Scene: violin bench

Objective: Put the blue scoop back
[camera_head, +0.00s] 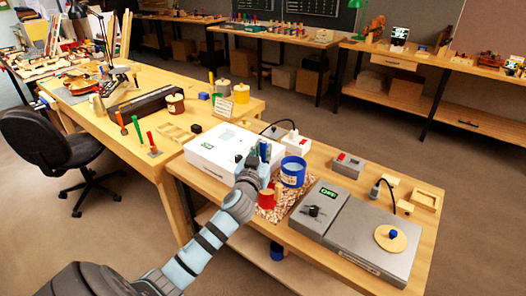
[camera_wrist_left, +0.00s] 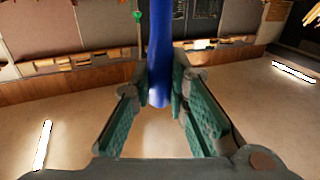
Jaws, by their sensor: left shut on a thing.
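My left gripper (camera_head: 262,162) is above the front bench, over the left end of the wood-chip patch. It is shut on the blue scoop (camera_head: 265,149), of which only a small upright blue part shows in the head view. In the left wrist view the scoop is a long blue shaft (camera_wrist_left: 158,60) between the green finger pads of the gripper (camera_wrist_left: 160,95). A blue jar (camera_head: 292,172) stands just right of the gripper. A red jar (camera_head: 266,199) stands below the gripper in the picture. My right gripper is not in view.
A white box (camera_head: 215,150) with a green display is left of the gripper. A grey machine (camera_head: 365,237) fills the bench's right part. A small grey box with a red button (camera_head: 347,165) stands behind. Tools and jars crowd the left bench (camera_head: 112,127). A black chair (camera_head: 50,145) stands left.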

